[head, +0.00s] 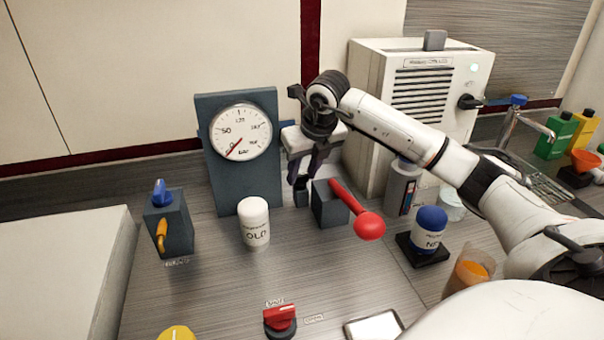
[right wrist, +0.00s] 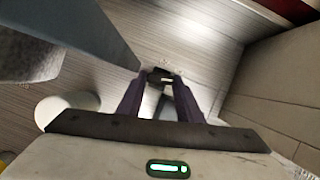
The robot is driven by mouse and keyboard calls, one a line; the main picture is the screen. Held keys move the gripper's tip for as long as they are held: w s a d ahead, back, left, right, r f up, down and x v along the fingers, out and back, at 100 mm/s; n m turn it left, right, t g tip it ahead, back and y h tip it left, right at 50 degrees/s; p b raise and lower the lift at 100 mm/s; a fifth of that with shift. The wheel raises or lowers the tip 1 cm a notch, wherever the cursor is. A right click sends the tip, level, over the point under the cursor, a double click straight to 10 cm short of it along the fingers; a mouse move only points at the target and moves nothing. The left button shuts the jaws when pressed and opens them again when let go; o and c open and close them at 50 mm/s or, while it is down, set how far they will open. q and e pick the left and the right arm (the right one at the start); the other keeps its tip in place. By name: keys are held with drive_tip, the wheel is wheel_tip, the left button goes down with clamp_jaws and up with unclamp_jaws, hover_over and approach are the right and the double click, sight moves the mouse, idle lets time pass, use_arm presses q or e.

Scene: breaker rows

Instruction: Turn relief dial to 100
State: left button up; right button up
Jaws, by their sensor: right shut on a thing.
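A round white gauge (head: 240,132) with a red needle is mounted on a dark blue-grey upright board (head: 206,180). The needle points to the lower left, near the low end of the scale. My right gripper (head: 301,188) points down just right of the board. Its fingers are shut on a small dark knob-like part (right wrist: 161,76), which the right wrist view shows between the fingertips. Whether this part is the relief dial, and any marks on it, I cannot tell. My left gripper is not in view.
A dark box (head: 328,207) with a red-knobbed lever (head: 368,225) stands close right of my right gripper. A white canister (head: 254,222) stands in front of the gauge board. A blue-capped bottle (head: 430,228) and a red switch (head: 281,317) are nearer the front.

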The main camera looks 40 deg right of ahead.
sight(305, 174)
drive_tip(key=n, duration=0.1)
drive_tip(key=n+y, duration=0.1)
drive_tip(key=shift+d+n, duration=0.25)
drive_tip(key=shift+n, duration=0.15)
drive_tip(key=n+y, duration=0.1)
drive_tip(key=n, duration=0.1)
drive_tip(key=shift+d+r+n, duration=0.1)
drive_tip(key=shift+r+n, duration=0.05)
drive_tip(key=shift+n, duration=0.25)
drive_tip(key=n+y+p, duration=0.1)
drive_tip(key=n, duration=0.1)
drive_tip(key=n+y+p, duration=0.1)
drive_tip(key=n, duration=0.2)
drive_tip(key=shift+w+d+g, duration=0.15)
drive_tip(key=shift+d+g, duration=0.05)
drive_tip(key=shift+g, duration=0.1)
drive_tip(key=shift+w+d+n+g+y+p, duration=0.1)
drive_tip(key=shift+n+g+y+p, duration=0.4)
drive_tip(key=shift+n, duration=1.1)
drive_tip(key=o, duration=0.8)
wheel_tip(305, 174, up, 10)
drive_tip(key=shift+f, duration=0.1)
